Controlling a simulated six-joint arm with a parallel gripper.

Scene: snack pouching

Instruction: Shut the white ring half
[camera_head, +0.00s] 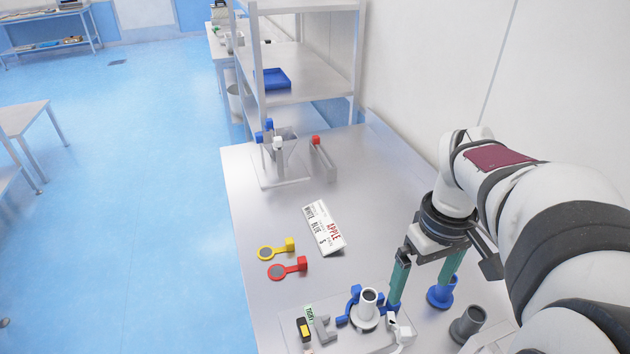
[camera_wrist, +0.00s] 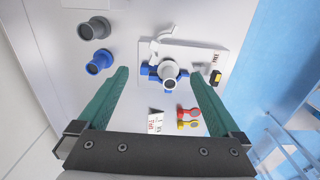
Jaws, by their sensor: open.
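The white ring half (camera_head: 399,332) is on the grey base plate (camera_head: 345,341), just right of a white tube with a round flange (camera_head: 367,308). In the wrist view the white ring half (camera_wrist: 158,43) stands out from the tube (camera_wrist: 169,72), swung open. Blue ring parts (camera_head: 343,320) are beside the tube on the same plate. My gripper (camera_head: 418,292) is open and empty, with its green fingers above and behind the plate's right side. In the wrist view the plate lies between and beyond the fingertips (camera_wrist: 160,74).
A blue flanged tube (camera_head: 441,293) and a grey one (camera_head: 468,324) stand right of the plate. A yellow ring tag (camera_head: 277,249), a red ring tag (camera_head: 288,268) and a printed pouch (camera_head: 324,228) lie on the table. A stand (camera_head: 280,165) is farther back.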

